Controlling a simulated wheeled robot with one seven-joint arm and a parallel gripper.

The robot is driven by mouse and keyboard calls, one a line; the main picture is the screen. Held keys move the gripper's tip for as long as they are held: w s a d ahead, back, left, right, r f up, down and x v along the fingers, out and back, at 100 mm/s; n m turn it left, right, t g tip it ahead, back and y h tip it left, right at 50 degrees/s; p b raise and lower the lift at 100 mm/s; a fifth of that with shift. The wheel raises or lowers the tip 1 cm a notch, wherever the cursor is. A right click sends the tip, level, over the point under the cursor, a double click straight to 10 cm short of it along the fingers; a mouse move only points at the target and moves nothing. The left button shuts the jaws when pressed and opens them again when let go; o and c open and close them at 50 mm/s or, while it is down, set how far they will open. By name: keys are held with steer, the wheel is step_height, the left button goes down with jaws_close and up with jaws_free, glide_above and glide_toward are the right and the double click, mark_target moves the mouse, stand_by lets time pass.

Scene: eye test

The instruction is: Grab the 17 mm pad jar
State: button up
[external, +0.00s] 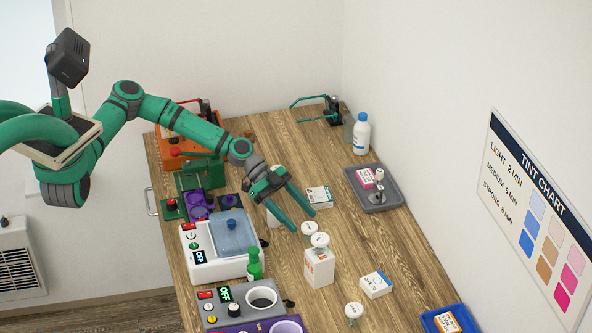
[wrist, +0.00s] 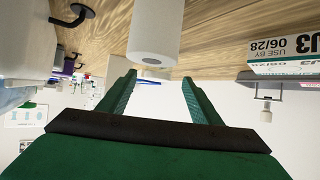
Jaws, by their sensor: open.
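Several small jars with white lids stand on the wooden bench in the external view: one (external: 309,229) near my fingertips, one (external: 320,241) just in front of it by a white carton, and one (external: 353,310) nearer the front. Their lid marks are too small to read, so I cannot tell which is the 17 mm pad jar. My gripper (external: 304,221) is open and empty, reaching over the bench. In the wrist view, which is upside down, my gripper (wrist: 158,77) points toward a white cylinder (wrist: 156,32) beyond the fingertips; no label shows on it.
The white carton (external: 319,270) and a flat white box (external: 376,285) stand close by. A box marked 06/28 (wrist: 285,48) is beside the fingers.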

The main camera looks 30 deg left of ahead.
mark_target(305, 223)
steer(key=x, duration=0.3)
steer(key=shift+s+d+f, duration=0.1)
steer(key=shift+d+f, duration=0.05)
steer(key=shift+f, duration=0.1)
steer(key=shift+c, duration=0.5)
steer(key=c, duration=1)
steer(key=shift+r, duration=0.1)
